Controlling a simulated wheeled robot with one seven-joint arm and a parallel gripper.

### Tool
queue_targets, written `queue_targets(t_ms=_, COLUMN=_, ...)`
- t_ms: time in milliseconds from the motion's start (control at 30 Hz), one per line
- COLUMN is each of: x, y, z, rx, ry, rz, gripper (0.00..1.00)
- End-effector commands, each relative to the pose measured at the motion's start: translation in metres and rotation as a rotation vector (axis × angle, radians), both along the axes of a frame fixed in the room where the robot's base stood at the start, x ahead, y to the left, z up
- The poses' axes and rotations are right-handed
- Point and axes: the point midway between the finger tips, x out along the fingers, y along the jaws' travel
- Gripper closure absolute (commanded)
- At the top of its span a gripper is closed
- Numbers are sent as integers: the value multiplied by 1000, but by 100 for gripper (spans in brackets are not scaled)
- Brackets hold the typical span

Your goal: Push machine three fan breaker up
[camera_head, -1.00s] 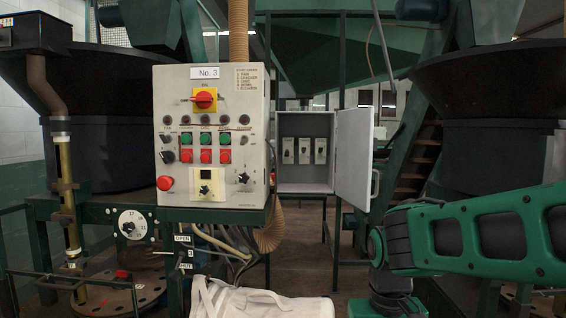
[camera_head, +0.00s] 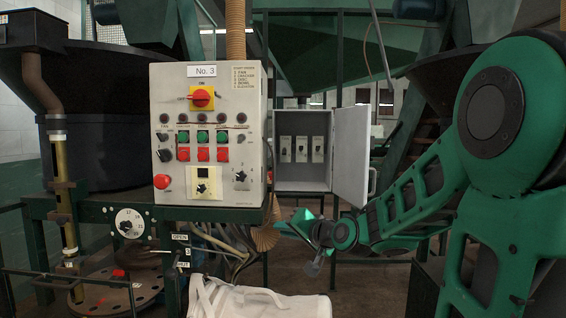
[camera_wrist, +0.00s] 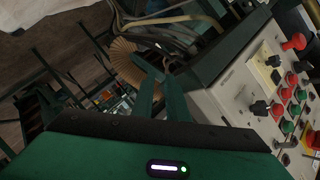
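An open grey breaker box (camera_head: 303,187) stands right of the No. 3 control panel (camera_head: 208,135) in the head view. Its door (camera_head: 350,155) is swung out to the right. Three white breakers stand in a row inside: left (camera_head: 286,149), middle (camera_head: 301,149) and right (camera_head: 318,148). Their labels and lever positions are too small to read. My gripper (camera_head: 297,224) is below the box, pointing left and touching none of the breakers. In the wrist view its green fingers (camera_wrist: 160,92) appear close together, but their opening is unclear. The breakers are not recognisable there.
The control panel with knobs and buttons lies left of my gripper and fills the right of the wrist view. A white bulk bag (camera_head: 255,303) is below. Hanging cables (camera_head: 225,245) and a corrugated hose (camera_head: 265,235) are close to my gripper's left.

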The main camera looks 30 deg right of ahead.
Motion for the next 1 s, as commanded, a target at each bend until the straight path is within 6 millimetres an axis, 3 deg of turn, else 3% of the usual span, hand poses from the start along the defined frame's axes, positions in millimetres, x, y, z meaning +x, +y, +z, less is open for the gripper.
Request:
queue_targets(t_ms=100, x=23, y=-11, z=48, rx=139, ry=-217, rz=-44, gripper=87)
queue_targets(t_ms=200, x=31, y=-25, z=84, rx=260, ry=-382, rz=-79, gripper=87)
queue_targets(t_ms=400, x=29, y=-52, z=131, rx=436, ry=-606, rz=-132, gripper=87)
queue_targets(t_ms=667, x=29, y=-63, z=148, rx=498, ry=-685, rz=-149, gripper=87)
queue_targets(t_ms=1000, x=65, y=-68, z=162, rx=494, ry=-682, rz=-147, gripper=87)
